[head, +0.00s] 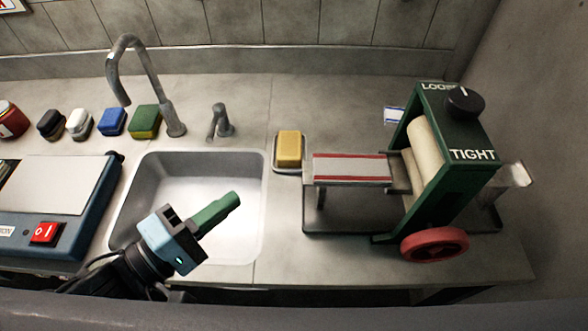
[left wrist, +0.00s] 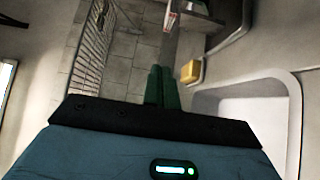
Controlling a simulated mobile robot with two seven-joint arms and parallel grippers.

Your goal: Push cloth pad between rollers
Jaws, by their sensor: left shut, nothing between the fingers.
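A white cloth pad with red stripes (head: 350,169) lies flat on the feed tray at the left of the green roller machine (head: 452,165). Two cream rollers (head: 426,149) stand in the machine's frame, to the right of the pad; I see no pad between them. My left gripper (head: 230,200) is over the sink, its green fingers shut and empty, pointing up and right, apart from the pad. The shut green fingers (left wrist: 163,88) also show in the left wrist view. My right gripper is not in view.
The sink (head: 255,180) with its faucet (head: 150,85) lies left of the machine. A yellow soap bar (head: 289,147) on a dish sits between sink and tray. A black knob (head: 465,101) tops the machine; a red wheel (head: 434,244) is at its front. A blue device (head: 60,215) stands left.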

